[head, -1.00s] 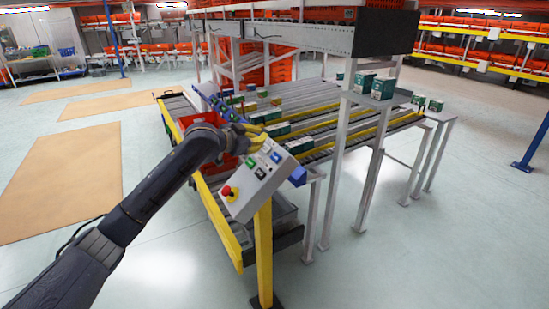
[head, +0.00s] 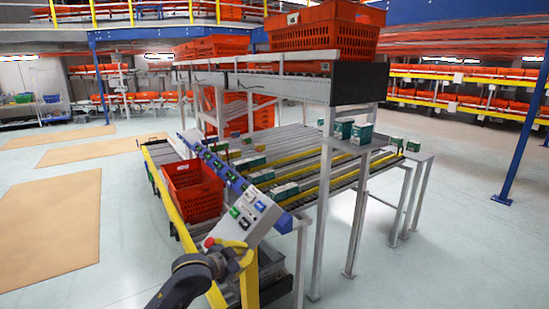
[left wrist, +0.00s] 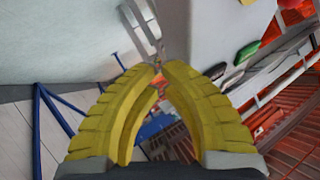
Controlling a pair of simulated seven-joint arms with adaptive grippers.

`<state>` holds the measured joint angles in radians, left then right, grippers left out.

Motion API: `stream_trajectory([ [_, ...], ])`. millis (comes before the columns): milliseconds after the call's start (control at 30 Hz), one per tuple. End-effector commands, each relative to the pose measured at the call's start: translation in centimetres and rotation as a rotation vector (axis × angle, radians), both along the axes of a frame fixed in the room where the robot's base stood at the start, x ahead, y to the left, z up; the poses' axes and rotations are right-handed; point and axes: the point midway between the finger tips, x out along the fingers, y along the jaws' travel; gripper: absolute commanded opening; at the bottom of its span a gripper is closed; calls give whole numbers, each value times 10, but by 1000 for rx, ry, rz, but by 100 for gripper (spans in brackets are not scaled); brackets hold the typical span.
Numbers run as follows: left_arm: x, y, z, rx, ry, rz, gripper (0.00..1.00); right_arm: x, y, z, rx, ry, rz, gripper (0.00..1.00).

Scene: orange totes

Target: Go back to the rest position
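My left gripper (head: 238,252) is low in the head view, at the lower end of the grey control box (head: 249,215), by its red button (head: 210,242). In the left wrist view its yellow fingers (left wrist: 159,72) meet at the tips with nothing visible between them. The grey box (left wrist: 215,30) with coloured buttons is up and to the right there. I cannot tell whether the gripper touches the box. My right gripper is in neither view.
A red-orange tote (head: 196,190) sits on the conveyor behind the control box. Green-and-white cartons lie on the roller lanes (head: 310,165). A yellow post (head: 249,287) supports the box. Open floor (head: 120,220) lies left of the conveyor.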

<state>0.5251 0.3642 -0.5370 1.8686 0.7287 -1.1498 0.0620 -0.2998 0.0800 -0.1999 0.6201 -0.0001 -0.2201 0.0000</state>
Motion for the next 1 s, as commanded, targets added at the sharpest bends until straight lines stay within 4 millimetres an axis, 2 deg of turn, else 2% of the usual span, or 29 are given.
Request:
stream_trajectory([
  [33,-16,1,-18,10,15,12,0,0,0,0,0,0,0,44],
  [200,-65,17,-66,65,46,73,0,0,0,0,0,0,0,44],
  [367,-115,40,-105,125,85,146,0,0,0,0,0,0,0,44],
  [500,-163,65,-133,185,127,220,0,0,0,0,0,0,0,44],
  [667,-223,100,-159,267,184,312,0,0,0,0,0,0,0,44],
  [800,-279,134,-175,350,241,397,0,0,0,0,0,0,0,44],
  [1000,-335,169,-182,441,300,482,0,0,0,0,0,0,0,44],
])
